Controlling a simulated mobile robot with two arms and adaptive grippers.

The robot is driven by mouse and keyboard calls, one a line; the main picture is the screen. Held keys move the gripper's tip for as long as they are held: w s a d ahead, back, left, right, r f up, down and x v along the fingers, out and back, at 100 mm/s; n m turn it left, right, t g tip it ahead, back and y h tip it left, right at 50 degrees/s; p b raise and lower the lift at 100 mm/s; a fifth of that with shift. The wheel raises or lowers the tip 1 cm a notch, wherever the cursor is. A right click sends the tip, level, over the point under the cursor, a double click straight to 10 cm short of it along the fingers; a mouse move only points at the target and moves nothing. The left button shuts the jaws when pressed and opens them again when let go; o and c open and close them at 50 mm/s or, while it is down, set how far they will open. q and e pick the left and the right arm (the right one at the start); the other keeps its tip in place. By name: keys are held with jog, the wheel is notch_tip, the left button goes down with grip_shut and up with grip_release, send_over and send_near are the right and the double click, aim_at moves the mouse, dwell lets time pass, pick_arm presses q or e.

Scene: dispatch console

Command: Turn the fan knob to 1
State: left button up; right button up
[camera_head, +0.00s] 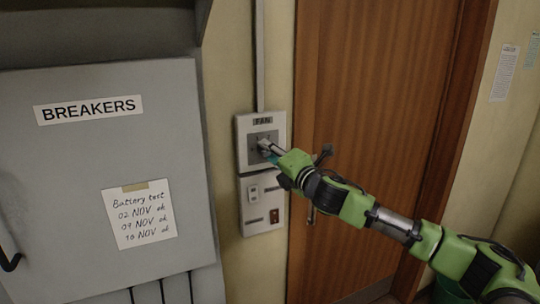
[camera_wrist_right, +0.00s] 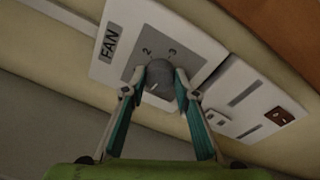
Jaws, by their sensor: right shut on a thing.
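The fan panel (camera_head: 242,141) is a pale wall plate labelled FAN, between the breaker cabinet and the wooden door. In the right wrist view, the fan panel (camera_wrist_right: 128,28) shows a grey round knob (camera_wrist_right: 161,80) with the numbers 2 and 3 visible beside it. A light pointer mark shows on the knob's lower left face; the number 1 is not visible. My right gripper (camera_wrist_right: 162,88) is shut on the knob, one finger on each side. In the head view my right gripper (camera_head: 266,147) covers the knob. My left gripper is not in view.
Below the fan panel is a switch plate (camera_head: 252,222) with a red-brown rocker switch (camera_head: 274,215). A grey BREAKERS cabinet (camera_head: 80,160) with a taped note (camera_head: 139,214) stands at left. A wooden door (camera_head: 375,90) is at right, behind my right arm.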

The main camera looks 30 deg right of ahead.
jog(key=m, duration=0.2)
jog(key=m+b, duration=0.2)
jog(key=m, duration=0.1)
jog(key=shift+f+m, duration=0.3)
jog(key=shift+m+t+h+b, duration=0.35)
jog(key=shift+m+b, duration=0.6)
jog(key=shift+m, duration=1.45)
jog(key=o, duration=1.1)
jog(key=shift+r, duration=0.1)
jog(key=s, duration=0.8)
jog(key=s+f, duration=0.1)
jog(key=s, duration=0.3)
jog(key=shift+a, duration=0.1)
jog(key=shift+w+f, duration=0.1)
jog(key=shift+f, duration=0.05)
